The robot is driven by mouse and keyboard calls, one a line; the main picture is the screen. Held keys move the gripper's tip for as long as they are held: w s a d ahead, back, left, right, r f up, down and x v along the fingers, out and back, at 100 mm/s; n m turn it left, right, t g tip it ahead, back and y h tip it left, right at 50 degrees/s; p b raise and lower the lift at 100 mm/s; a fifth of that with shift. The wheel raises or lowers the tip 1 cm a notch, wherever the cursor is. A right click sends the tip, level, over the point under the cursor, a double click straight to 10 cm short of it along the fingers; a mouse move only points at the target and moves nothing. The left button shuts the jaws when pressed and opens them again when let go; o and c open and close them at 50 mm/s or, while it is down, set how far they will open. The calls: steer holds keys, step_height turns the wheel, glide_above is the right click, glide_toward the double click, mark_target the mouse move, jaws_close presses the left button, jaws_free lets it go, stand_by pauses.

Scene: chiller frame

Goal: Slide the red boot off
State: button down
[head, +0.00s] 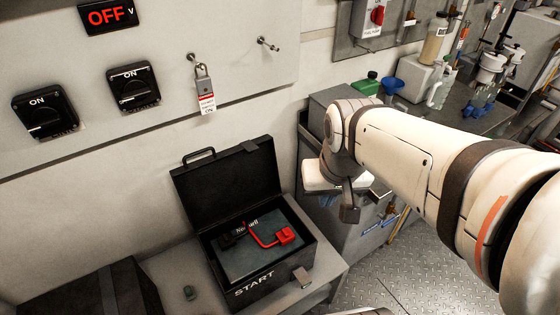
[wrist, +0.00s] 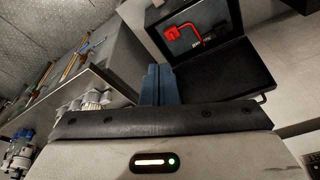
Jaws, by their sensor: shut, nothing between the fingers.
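The red boot (head: 285,235) is a small red block at the end of a curved red lead. It lies in the open black START box (head: 300,278), over a grey inner panel. In the wrist view the red boot (wrist: 175,33) shows in the box beyond my fingertips, above and to the right of them. My gripper (wrist: 158,68) has blue fingers pressed together with nothing between them. In the head view my gripper's fingers are hard to make out beneath my wrist, to the right of the box. It is apart from the boot.
The box lid (head: 230,182) stands open against the wall. A padlock (head: 203,82) hangs above, beside two switches set ON and a display reading OFF. A dark case (head: 80,292) stands at lower left. A cluttered counter (head: 400,100) lies beyond my arm.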

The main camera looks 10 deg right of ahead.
steer(key=w+f+m+g+b, duration=0.2)
steer(key=w+f+m+b, duration=0.3)
steer(key=w+f+b, duration=0.5)
steer(key=m+g+y+b, duration=0.2)
steer(key=m+y+b, duration=0.1)
steer(key=m+b, duration=0.5)
glide_above(289, 231)
steer(key=w+d, duration=0.3)
steer(key=d, duration=0.4)
step_height(289, 231, down, 22)
steer(key=shift+s+f, duration=0.1)
steer(key=a+f, duration=0.1)
steer(key=f, duration=0.2)
steer(key=s+a+f+b, duration=0.1)
steer(key=a+f, duration=0.1)
steer(key=f, duration=0.1)
steer(key=s+a+f+b, duration=0.1)
steer(key=a+f, duration=0.1)
steer(key=f, duration=0.1)
steer(key=shift+s+a+f, duration=0.15)
steer(key=shift+f, duration=0.2)
steer(key=shift+s+a, duration=0.1)
steer(key=shift+a, duration=0.25)
